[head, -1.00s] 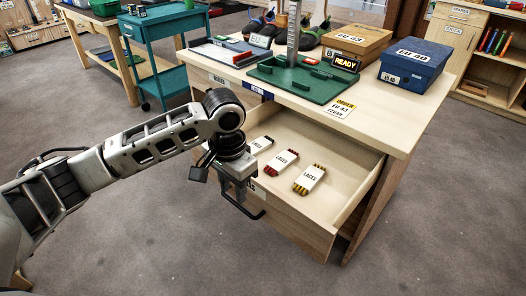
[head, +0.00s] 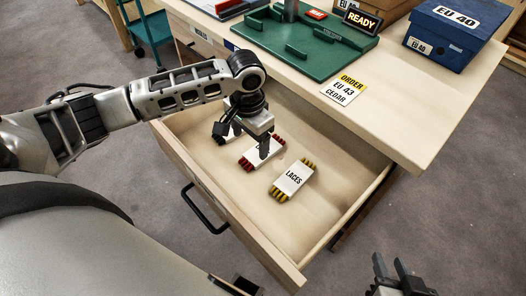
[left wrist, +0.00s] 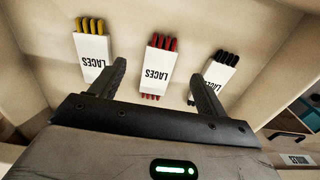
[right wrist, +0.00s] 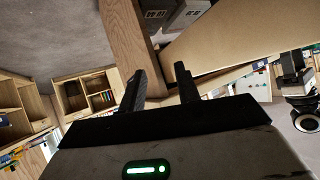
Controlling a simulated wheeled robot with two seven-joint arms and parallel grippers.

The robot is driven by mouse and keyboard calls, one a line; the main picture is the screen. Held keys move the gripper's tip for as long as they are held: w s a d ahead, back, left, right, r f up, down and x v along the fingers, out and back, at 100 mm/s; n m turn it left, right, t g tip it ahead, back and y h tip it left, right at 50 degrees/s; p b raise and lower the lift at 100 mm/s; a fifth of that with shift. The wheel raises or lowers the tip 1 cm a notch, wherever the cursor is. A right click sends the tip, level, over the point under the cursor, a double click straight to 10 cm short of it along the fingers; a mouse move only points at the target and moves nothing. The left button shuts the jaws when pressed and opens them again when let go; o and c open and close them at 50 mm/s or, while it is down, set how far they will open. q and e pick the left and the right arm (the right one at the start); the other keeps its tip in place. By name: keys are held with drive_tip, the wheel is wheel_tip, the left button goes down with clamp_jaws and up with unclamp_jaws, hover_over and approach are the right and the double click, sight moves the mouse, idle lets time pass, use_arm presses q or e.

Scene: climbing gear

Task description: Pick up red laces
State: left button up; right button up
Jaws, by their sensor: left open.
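The red laces (head: 245,160) lie in the open drawer, a white-sleeved pack with red ends. In the left wrist view the red laces (left wrist: 158,66) show between the open fingers, ahead of them. My left gripper (head: 252,150) is over the drawer, pointing down above the red laces and partly covering them; it also shows in the left wrist view (left wrist: 160,85). It is open and empty. My right gripper (head: 403,270) is at the lower right, outside the drawer; in the right wrist view (right wrist: 172,92) its fingers stand apart with nothing between them.
Yellow laces (head: 292,180) lie to the right of the red ones, and black laces (left wrist: 220,70) on the other side. The drawer's front wall (head: 225,215) and side walls surround them. The bench top (head: 400,105) overhangs the drawer's back, carrying a blue box (head: 445,35) and a green board (head: 300,45).

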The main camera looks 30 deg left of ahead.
sight(252, 158)
use_arm(q)
drive_tip(key=f, duration=0.5)
drive_tip(key=f+b, duration=0.1)
drive_tip(key=f, duration=0.1)
drive_tip(key=shift+w+f, duration=0.3)
drive_tip(key=shift+w, duration=0.05)
drive_tip(key=c, duration=1)
